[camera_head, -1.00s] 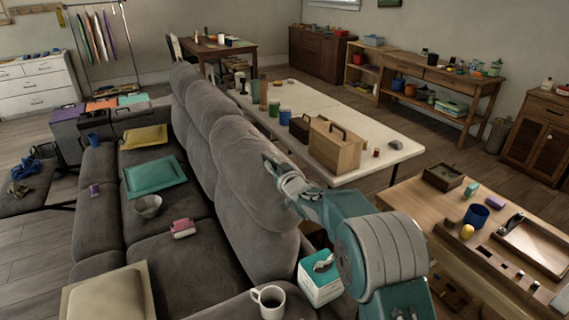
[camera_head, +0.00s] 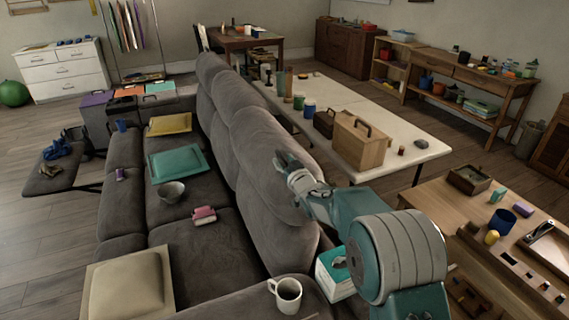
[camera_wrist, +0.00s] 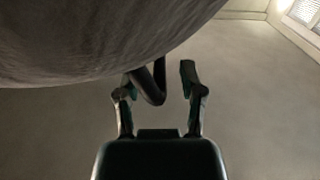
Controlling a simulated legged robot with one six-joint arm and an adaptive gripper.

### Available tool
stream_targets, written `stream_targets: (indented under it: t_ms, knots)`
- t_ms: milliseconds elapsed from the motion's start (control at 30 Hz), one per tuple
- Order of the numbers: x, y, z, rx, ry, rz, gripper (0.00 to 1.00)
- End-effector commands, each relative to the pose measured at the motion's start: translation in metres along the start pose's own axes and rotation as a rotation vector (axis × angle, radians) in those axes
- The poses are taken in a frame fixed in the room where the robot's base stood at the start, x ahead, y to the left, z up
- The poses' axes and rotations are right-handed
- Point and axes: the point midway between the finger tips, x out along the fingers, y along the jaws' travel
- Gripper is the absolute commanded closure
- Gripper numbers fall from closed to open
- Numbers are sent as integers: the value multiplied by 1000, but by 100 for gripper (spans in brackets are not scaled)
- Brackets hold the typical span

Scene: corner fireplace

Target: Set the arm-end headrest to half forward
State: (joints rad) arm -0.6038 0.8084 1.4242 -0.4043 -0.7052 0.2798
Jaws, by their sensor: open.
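The grey sofa's backrest runs away from me, with a row of rounded headrests along its top. The arm-end headrest (camera_head: 268,165) is the nearest one, above the sofa arm with the mug. My gripper (camera_head: 281,158) is at the right side of its upper part, seen small and partly merged with my wrist. In the wrist view, grey headrest fabric (camera_wrist: 90,40) fills the upper left. My gripper (camera_wrist: 163,82) is open below it, fingers apart. A dark curved strap or bar (camera_wrist: 155,82) hangs from the fabric's edge between the fingers, nearer the left one. I cannot tell if they touch.
A white mug (camera_head: 288,296) and a tissue box (camera_head: 334,276) stand near the sofa arm. A long pale table (camera_head: 400,125) with a wooden box (camera_head: 358,145) lies behind the backrest. A wooden workbench (camera_head: 430,205) stands at right. Cushions and trays lie on the seats.

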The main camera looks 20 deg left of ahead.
Motion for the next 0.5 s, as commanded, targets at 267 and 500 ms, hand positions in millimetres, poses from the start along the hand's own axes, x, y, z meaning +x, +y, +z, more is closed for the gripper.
stream_targets:
  t_ms: [267, 500]
  knots:
    - [-26, 1, 0, 1, -1, 2, 49]
    - [-65, 0, 1, 0, -2, 1, 49]
